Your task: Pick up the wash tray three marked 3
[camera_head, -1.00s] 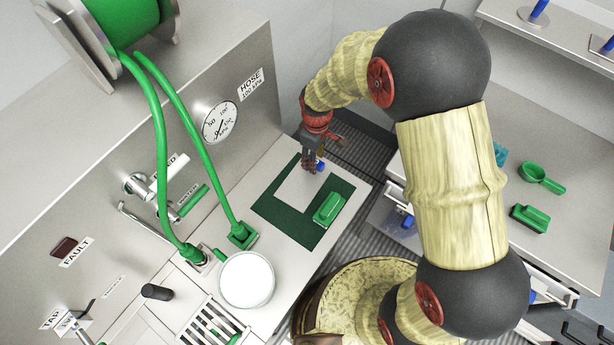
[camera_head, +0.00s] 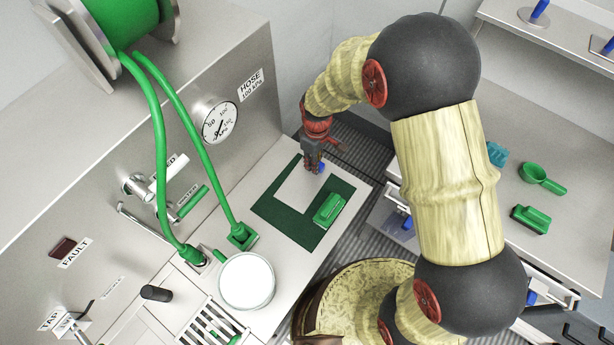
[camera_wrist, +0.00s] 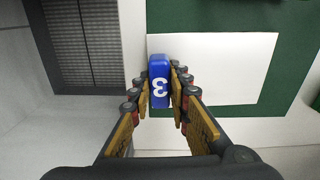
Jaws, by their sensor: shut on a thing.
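The wash tray three is a flat white tray (camera_head: 300,190) lying on the dark green mat (camera_head: 312,232) at the worktop's far end. It has a blue handle (camera_wrist: 159,66) with a white 3, upside down in the wrist view. The white tray surface (camera_wrist: 225,62) shows to the right of the handle there. My gripper (camera_wrist: 161,92) is shut on the blue handle, one finger on each side. In the head view my gripper (camera_head: 314,166) is at the tray's far right edge and partly hides the handle (camera_head: 321,168). I see no clear gap under the tray.
A green-handled block (camera_head: 329,209) stands on the mat close to the tray. A white round tub (camera_head: 247,280) and green hoses (camera_head: 204,165) are nearer. A pressure gauge (camera_head: 220,120) is on the steel wall at left. A side bench (camera_head: 560,185) holds green tools.

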